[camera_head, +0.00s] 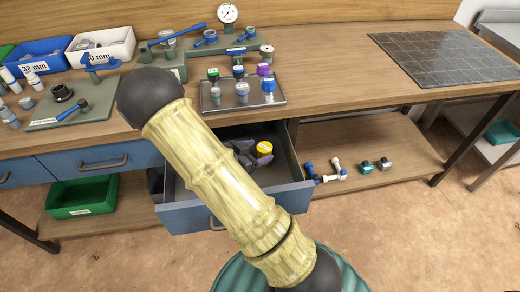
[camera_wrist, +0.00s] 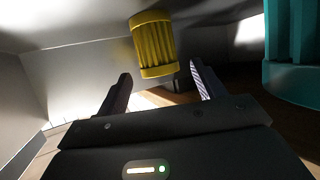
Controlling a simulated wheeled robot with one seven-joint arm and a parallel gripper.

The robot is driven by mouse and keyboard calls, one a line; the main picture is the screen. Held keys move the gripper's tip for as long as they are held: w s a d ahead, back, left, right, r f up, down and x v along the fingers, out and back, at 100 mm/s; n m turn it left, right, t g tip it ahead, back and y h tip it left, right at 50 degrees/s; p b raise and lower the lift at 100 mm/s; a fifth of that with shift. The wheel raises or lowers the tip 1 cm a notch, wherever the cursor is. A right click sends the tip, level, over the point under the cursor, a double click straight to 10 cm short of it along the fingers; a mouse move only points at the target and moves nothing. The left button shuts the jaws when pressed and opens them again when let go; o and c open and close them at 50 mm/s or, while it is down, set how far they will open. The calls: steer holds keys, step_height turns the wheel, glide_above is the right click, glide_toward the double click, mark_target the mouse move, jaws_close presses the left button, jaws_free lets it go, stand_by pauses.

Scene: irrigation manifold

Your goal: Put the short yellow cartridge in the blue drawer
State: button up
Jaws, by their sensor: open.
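The blue drawer (camera_head: 293,198) under the bench stands pulled open. The yellow cartridge (camera_head: 265,148) is inside it, toward the right side, seen from above beside my gripper (camera_head: 240,152). My arm crosses the head view and hides much of the drawer's left and front. In the wrist view the ribbed yellow cartridge (camera_wrist: 153,45) shows just beyond and between the fingertips of my gripper (camera_wrist: 160,71). The fingers are apart, with nothing clearly held between them. I cannot tell whether they touch the cartridge.
A metal tray (camera_head: 275,103) with several capped cartridges stands on the bench, before the gauge manifold (camera_head: 215,50). A green bin (camera_head: 82,198) sits below left. Blue-white fittings (camera_head: 325,172) lie on the lower shelf. A teal ribbed shape (camera_wrist: 292,50) fills the wrist view's right edge.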

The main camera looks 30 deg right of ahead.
steer(key=p+v, duration=0.1)
steer(key=v, duration=0.9)
steer(key=shift+a, duration=0.1)
steer(key=w+n+t+y, duration=0.1)
steer(key=w+y, duration=0.1)
steer(key=w+a+r+n+t+y, duration=0.1)
steer(key=y, duration=0.1)
steer(key=w+a+n+t+y, duration=0.1)
steer(key=w+n+y, duration=0.1)
steer(key=shift+w+a+r+y, duration=0.25)
steer(key=shift+w+y, duration=0.05)
steer(key=s+r+n+g+y, duration=0.1)
steer(key=s+r+n+y, duration=0.1)
steer(key=s, duration=0.3)
steer(key=s+r+n+g+y, duration=0.1)
steer(key=s+r+n+y, duration=0.1)
steer(key=s+n, duration=0.3)
steer(key=s+d+r+n+g+y, duration=0.1)
steer(key=s+r+n+g+y, duration=0.1)
steer(key=s, duration=0.3)
steer(key=shift+s+r+n, duration=0.3)
steer(key=shift+n, duration=0.6)
